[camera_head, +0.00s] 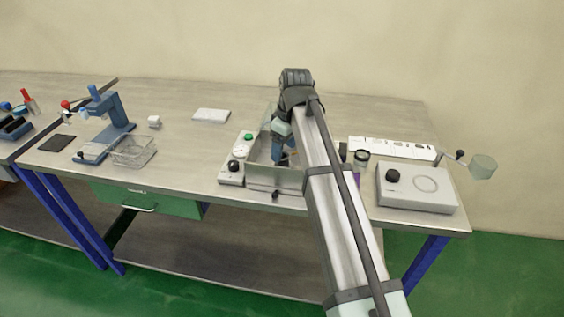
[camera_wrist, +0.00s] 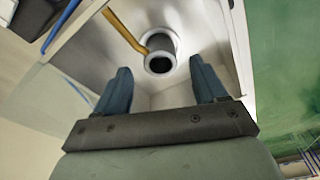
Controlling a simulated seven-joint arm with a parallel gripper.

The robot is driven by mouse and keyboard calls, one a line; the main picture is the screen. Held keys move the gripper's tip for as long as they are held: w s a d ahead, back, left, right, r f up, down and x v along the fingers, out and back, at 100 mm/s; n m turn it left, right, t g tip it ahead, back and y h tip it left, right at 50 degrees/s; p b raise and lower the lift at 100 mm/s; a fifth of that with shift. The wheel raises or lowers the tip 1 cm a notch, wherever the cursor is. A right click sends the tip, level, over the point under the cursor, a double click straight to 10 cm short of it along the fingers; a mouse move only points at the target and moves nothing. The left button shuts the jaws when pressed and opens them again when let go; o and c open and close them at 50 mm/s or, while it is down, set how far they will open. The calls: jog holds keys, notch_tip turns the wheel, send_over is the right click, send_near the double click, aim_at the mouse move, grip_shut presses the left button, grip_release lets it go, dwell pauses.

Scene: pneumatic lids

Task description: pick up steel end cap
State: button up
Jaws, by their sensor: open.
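A round grey metal part with a dark open mouth, which looks like the steel end cap (camera_wrist: 160,64), lies in a pale metal-walled box (camera_wrist: 212,30) in the wrist view. A brass-coloured bent rod or tube (camera_wrist: 125,30) runs up to it; I cannot tell whether they are joined. My gripper (camera_wrist: 160,72) is open, with its two blue fingers on either side of the cap's line and nothing between them. In the head view my gripper (camera_head: 282,150) reaches down into the box (camera_head: 275,177), and the cap is hidden or too small to make out.
Left of the box is a control unit with a green button (camera_head: 248,136). Right of my arm are a small dark-topped jar (camera_head: 361,158), a white strip of parts (camera_head: 392,148) and a white device with a black knob (camera_head: 418,190). A blue press (camera_head: 112,112) stands left. Bench between is mostly clear.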

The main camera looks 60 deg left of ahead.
aim_at(282, 161)
jog(key=shift+s+a+f, duration=0.1)
jog(key=shift+f, duration=0.6)
jog(key=shift+s+a+f, duration=0.1)
jog(key=shift+f, duration=0.6)
grip_shut()
